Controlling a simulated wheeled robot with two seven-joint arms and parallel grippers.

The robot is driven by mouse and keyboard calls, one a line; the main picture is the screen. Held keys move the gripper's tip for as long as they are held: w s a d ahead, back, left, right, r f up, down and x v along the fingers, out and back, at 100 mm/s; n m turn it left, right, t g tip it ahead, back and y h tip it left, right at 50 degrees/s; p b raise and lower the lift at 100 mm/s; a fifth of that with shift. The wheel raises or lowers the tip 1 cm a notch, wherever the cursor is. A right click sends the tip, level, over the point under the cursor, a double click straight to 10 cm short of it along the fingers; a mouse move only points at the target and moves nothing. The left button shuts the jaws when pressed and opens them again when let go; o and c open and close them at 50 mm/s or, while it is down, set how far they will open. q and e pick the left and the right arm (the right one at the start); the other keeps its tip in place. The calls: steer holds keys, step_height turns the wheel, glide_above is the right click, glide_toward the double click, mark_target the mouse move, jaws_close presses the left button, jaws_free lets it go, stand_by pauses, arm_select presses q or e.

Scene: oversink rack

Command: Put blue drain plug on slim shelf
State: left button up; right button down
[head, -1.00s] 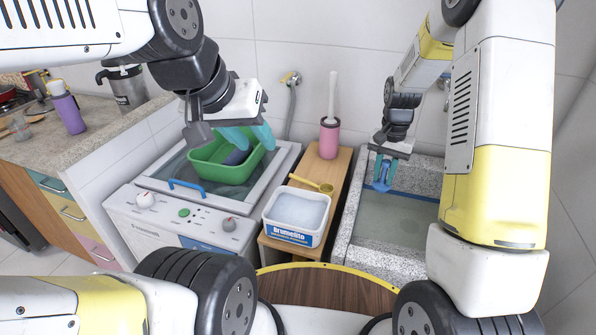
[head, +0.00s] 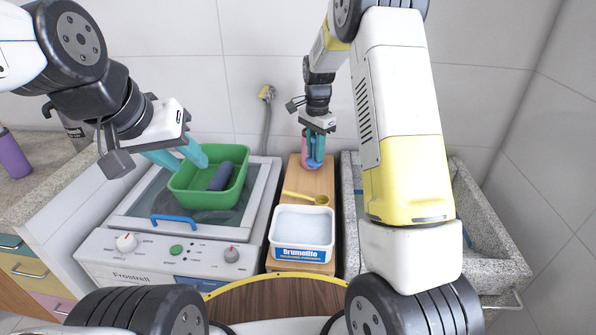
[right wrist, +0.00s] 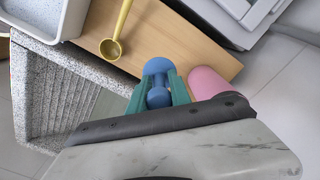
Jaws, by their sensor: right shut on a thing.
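The blue drain plug (right wrist: 157,68) is between the teal fingers of my right gripper (right wrist: 159,92), which is shut on its knob. The plug's round base faces the wooden slim shelf (right wrist: 170,35), which stands between the washing machine and the sink. In the head view, my right gripper (head: 314,152) is over the back part of the shelf (head: 322,184), with the plug partly hidden by fingers. I cannot tell whether the plug touches the wood. My left gripper (head: 190,162) is open and empty at the green basin's left rim.
A pink brush holder (right wrist: 210,82) stands close beside the plug. A yellow scoop (head: 305,198) and a white tub (head: 302,252) are on the shelf's front. The green basin (head: 206,200) holds a dark blue item (head: 220,176). The stone sink (head: 490,238) is at right.

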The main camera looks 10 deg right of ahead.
step_height(320, 180, down, 8)
steer(key=shift+r, duration=0.15)
stand_by(0.4)
steer(key=c, duration=1.2)
jaws_free()
